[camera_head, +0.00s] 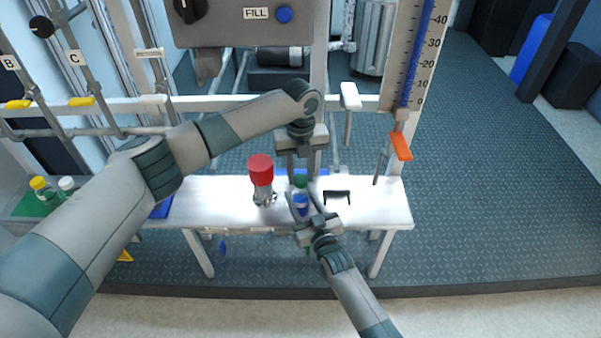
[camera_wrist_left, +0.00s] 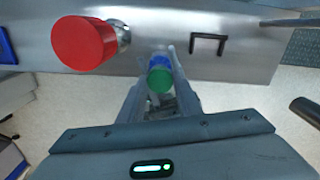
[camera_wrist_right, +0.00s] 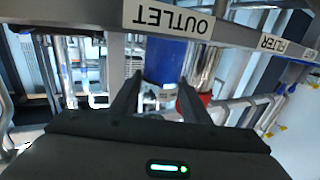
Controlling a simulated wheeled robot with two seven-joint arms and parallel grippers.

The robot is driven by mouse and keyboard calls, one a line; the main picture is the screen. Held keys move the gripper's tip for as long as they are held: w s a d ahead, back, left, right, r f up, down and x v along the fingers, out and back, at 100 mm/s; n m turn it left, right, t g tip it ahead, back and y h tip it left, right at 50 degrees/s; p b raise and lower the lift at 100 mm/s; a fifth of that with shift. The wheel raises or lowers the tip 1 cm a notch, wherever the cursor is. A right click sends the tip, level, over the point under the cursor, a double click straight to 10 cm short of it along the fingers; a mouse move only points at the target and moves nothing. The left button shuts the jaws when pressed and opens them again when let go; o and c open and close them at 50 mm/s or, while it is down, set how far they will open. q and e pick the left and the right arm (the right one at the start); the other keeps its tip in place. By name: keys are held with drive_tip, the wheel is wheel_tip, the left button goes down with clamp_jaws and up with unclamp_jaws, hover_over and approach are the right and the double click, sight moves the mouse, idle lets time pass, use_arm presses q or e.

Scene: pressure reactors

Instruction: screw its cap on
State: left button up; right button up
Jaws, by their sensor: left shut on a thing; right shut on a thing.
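A green cap (camera_head: 300,181) is between the fingertips of my left gripper (camera_head: 301,172), which is shut on it from above. In the left wrist view the green cap (camera_wrist_left: 160,80) sits in line with a blue bottle (camera_wrist_left: 160,62). The bottle (camera_head: 301,204) is upright in the head view, between the fingers of my right gripper (camera_head: 302,207), which is shut on it from the front. In the right wrist view its blue body (camera_wrist_right: 165,60) shows between the fingers. I cannot tell whether the cap touches the bottle's neck or is threaded.
A red-topped metal fitting (camera_head: 261,170) stands on the steel bench (camera_head: 225,200), close left of the grippers. A black handle (camera_head: 337,196) is close right. An orange-handled valve (camera_head: 400,146) and gauge (camera_head: 411,60) rise behind at right. Capped bottles (camera_head: 42,188) stand far left.

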sight(301, 200)
use_arm(q)
drive_tip(key=shift+f, duration=0.9)
drive_tip(key=shift+f, duration=0.6)
idle(0.5)
drive_tip(key=m, duration=0.4)
drive_tip(key=shift+m, duration=0.3)
drive_tip(key=m, duration=0.5)
drive_tip(key=o, duration=1)
